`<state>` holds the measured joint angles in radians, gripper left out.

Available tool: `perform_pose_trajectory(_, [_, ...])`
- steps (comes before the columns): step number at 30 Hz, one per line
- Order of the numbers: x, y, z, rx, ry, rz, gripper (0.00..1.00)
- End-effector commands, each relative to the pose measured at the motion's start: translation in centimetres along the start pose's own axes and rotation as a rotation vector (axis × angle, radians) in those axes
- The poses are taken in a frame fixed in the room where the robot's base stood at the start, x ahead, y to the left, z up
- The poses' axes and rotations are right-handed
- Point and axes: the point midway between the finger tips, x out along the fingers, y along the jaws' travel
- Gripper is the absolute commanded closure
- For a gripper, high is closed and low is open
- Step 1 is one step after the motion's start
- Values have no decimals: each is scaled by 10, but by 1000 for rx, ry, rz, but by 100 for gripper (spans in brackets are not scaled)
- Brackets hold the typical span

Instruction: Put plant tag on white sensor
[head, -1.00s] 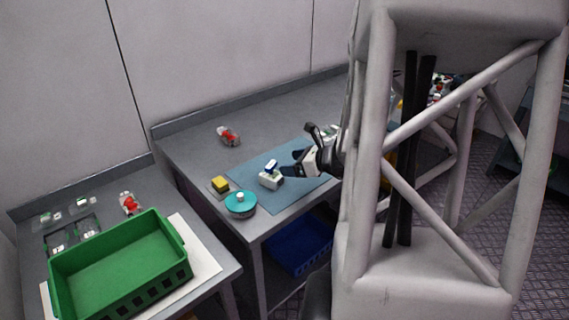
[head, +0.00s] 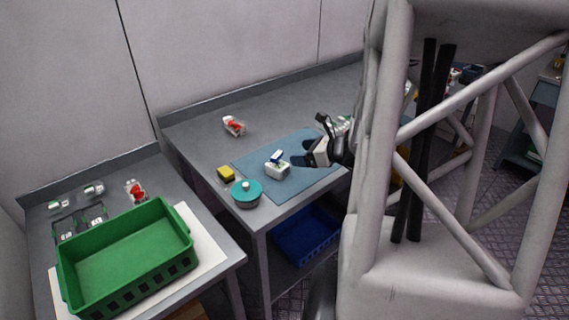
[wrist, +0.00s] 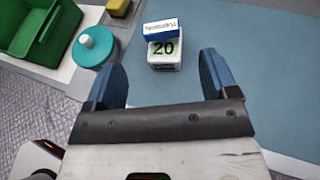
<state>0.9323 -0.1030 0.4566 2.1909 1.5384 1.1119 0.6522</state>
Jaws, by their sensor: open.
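The white sensor (wrist: 165,57) is a small white block marked "20", standing on the blue mat. It also shows in the head view (head: 278,171). The plant tag (wrist: 160,29), a small blue and white piece with lettering, appears to rest on top of the sensor; it shows there in the head view too (head: 276,157). In the wrist view its contact with the sensor is seen only from one side. My gripper (wrist: 163,75) is open and empty, with its two blue fingers apart and the sensor just beyond and between their tips. In the head view my gripper (head: 308,141) is right of the sensor.
A teal round container (head: 246,195) and a yellow block (head: 226,173) stand left of the blue mat (head: 300,182). A red and white item (head: 234,126) lies behind. The mat around the sensor is mostly clear.

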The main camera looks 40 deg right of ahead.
Motion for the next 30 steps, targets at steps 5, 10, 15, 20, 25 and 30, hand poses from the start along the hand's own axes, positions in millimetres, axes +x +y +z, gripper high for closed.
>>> perform_pose_trajectory(5, [2, 4, 3, -13, 4, 9, 20])
perform_pose_trajectory(10, [9, 21, 14, -81, 28, 60, 20])
perform_pose_trajectory(15, [21, 59, 33, -223, 76, 160, 20])
perform_pose_trajectory(20, [31, 105, 52, -405, 128, 286, 20])
perform_pose_trajectory(25, [35, 153, 68, -612, 179, 417, 20])
perform_pose_trajectory(30, [34, 198, 80, -822, 223, 547, 20])
